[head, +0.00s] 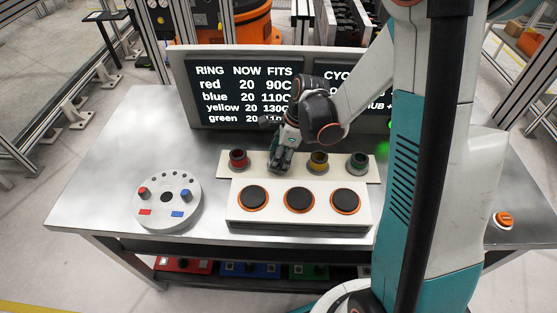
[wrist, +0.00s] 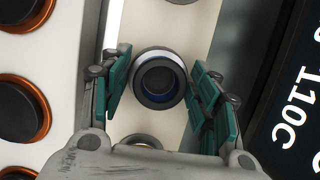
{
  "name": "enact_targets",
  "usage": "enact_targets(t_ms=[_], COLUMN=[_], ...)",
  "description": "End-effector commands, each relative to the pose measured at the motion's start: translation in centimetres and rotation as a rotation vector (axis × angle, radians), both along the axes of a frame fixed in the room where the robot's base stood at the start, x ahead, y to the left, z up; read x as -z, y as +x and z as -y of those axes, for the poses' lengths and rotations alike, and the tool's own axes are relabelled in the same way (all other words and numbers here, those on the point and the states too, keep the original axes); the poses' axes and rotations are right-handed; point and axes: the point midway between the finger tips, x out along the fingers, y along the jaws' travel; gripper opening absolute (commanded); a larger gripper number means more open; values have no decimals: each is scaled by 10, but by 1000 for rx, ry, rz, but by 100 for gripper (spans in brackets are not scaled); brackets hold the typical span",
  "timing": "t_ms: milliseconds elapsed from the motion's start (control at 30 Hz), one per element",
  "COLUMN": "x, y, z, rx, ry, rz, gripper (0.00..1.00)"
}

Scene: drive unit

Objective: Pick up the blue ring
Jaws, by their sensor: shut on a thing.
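The blue ring (wrist: 158,78) shows in the wrist view as a dark round piece with a blue inner band, between the two teal fingers of my gripper (wrist: 160,90). My gripper is shut on it. In the head view my gripper (head: 282,163) is low over the cream strip (head: 222,168), between the red ring (head: 238,157) and the yellow ring (head: 318,158). It hides the blue ring there. Whether the ring is clear of the strip cannot be told. The green ring (head: 357,160) stands at the right end of the strip.
A white block with several black, orange-rimmed pads (head: 299,200) lies in front. A round grey fixture (head: 166,205) with red and blue pegs stands left. A display panel (head: 240,95) rises behind my gripper. An orange button (head: 503,220) is at right. Bare metal table (head: 120,160) lies left.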

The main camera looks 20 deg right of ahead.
Motion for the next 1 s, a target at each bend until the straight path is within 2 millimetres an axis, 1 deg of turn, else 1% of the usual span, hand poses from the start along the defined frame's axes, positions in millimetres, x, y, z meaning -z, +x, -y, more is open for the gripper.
enact_targets(t_ms=[267,367,467,567,667,800,1000], x=[-4,-11,-22,-40,-63,-99,-146], y=[0,0,0,0,0,0,0], z=[0,0,0,0,0,0,0], rx=[0,0,0,0,0,0,0], ry=[0,0,0,0,0,0,0], rz=[0,0,0,0,0,0,0], gripper=[18,18,18,18,18,18,18])
